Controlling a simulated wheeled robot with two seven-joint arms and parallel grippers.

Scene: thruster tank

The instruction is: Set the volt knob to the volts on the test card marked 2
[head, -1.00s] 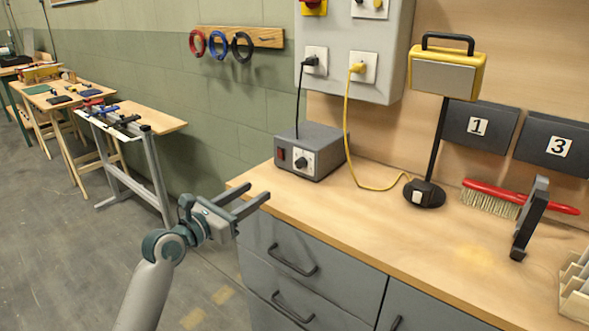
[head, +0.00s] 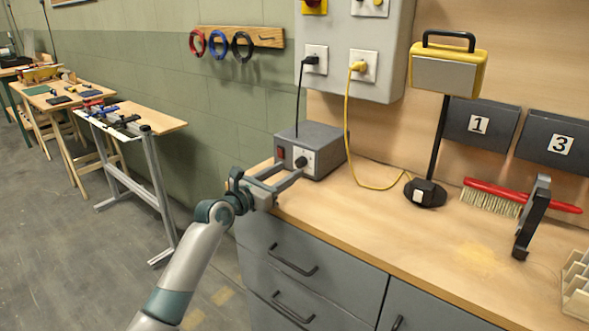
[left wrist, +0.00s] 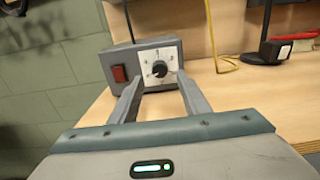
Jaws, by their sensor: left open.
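The volt knob (head: 302,162) is a black dial on a white scale plate on the front of a grey box on the bench. In the left wrist view the knob (left wrist: 159,69) lies ahead, in line with the gap between my fingers. My left gripper (head: 288,176) is open and empty, its fingertips close in front of the box; I cannot tell whether they touch it. It also shows in the left wrist view (left wrist: 158,90). The scale marks are too small to read. No test card marked 2 is visible.
A red switch (left wrist: 119,73) sits left of the knob. Dark holders marked 1 (head: 480,127) and 3 (head: 556,146) hang on the back wall. A yellow work lamp (head: 447,70), a yellow cable (head: 348,140) and a red brush (head: 520,197) are to the right. The bench middle is clear.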

